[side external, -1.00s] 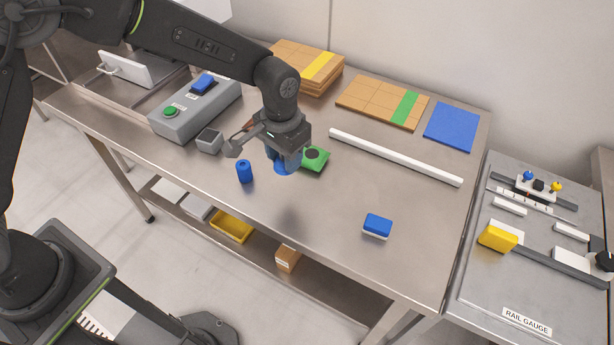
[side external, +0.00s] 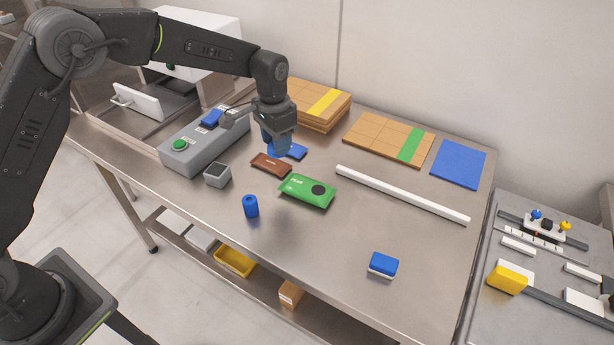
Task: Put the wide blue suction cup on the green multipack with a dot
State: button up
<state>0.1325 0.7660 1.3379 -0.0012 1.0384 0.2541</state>
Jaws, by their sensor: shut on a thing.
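My gripper (side external: 277,143) is shut on the wide blue suction cup (side external: 271,150), whose broad rim shows below the jaws. It hangs over the brown pack and a blue pack, left of and behind the green multipack. Whether the rim touches anything below is hard to tell. The green multipack (side external: 298,190) lies flat on the metal table with a black round dot near its right end, and nothing sits on it. A narrow blue cylinder (side external: 250,206) stands upright to the left of and in front of the green multipack.
A brown pack (side external: 270,165) and a blue pack (side external: 296,151) lie near my gripper. A grey button box (side external: 205,142) and a small grey block (side external: 217,175) are left. A white bar (side external: 400,194), cardboard stacks and a blue mat (side external: 458,164) are behind; a blue-and-white block (side external: 383,264) is front right.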

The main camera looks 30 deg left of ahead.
send_over(307, 186)
notch_tip(307, 186, down, 4)
jog(key=shift+w+a+f, duration=0.1)
jog(key=shift+f, duration=2.1)
jog(key=shift+f, duration=0.1)
jog(key=o, duration=0.9)
notch_tip(307, 186, up, 12)
jog(key=shift+r, duration=0.15)
